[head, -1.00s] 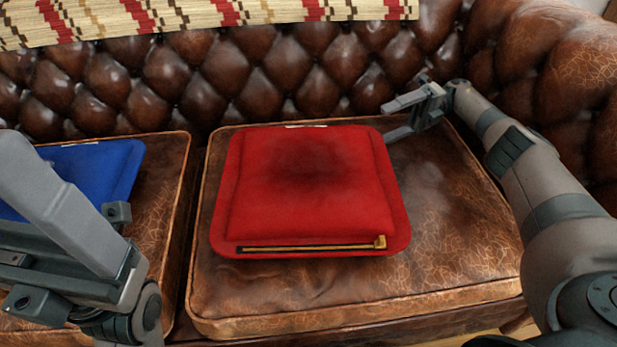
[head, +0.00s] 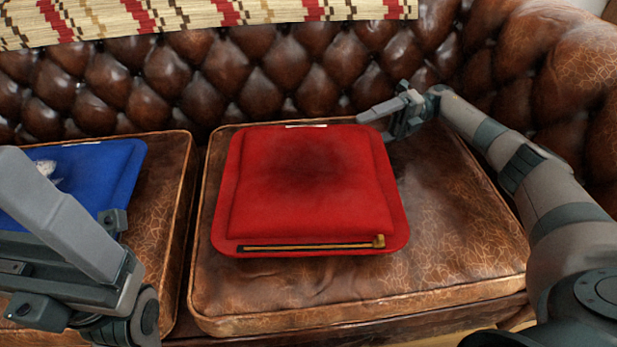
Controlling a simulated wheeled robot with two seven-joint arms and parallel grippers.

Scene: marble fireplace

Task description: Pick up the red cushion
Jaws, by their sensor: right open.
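The red cushion (head: 310,190) lies flat on the right brown leather seat (head: 460,230) of the sofa, with a gold zip along its front edge. My right gripper (head: 372,122) is open at the cushion's back right corner, with one finger over or close to its edge. I cannot tell whether it touches the cushion. My left arm is at the lower left, in front of the blue cushion; its fingertips are not in view, and it is apart from the red cushion.
A blue cushion (head: 95,172) lies on the left seat, partly hidden by my left arm, with a small whitish thing (head: 46,168) on it. The tufted backrest (head: 290,75) rises behind. A woven striped cloth (head: 200,15) hangs over its top. The armrest (head: 585,120) stands at the right.

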